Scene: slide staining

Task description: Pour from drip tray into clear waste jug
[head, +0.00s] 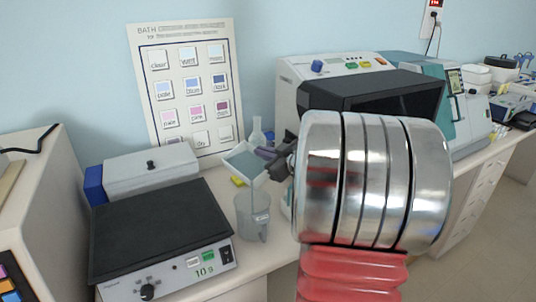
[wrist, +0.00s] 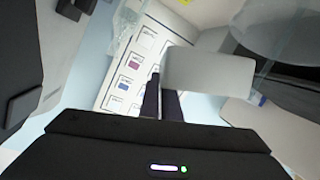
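The drip tray (head: 243,163), a shallow pale grey-green tray, is tilted in the air above the clear waste jug (head: 252,218). A thin pale streak runs from the tray's lower edge down towards the jug's mouth; I cannot tell for sure that it is liquid. The jug stands upright on the bench, apart from the tray. My gripper (head: 272,158) is shut on the tray's right side, partly hidden behind my own wrist. In the wrist view, the dark fingers (wrist: 162,100) meet a pale grey plate at the tray. The tray's contents cannot be made out.
A hotplate-like box (head: 160,235) with a dark top stands left of the jug, with a grey lidded box (head: 150,172) behind it. A bath chart (head: 188,88) leans on the wall. A white machine (head: 310,75) stands behind my arm. A yellow item lies behind the jug.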

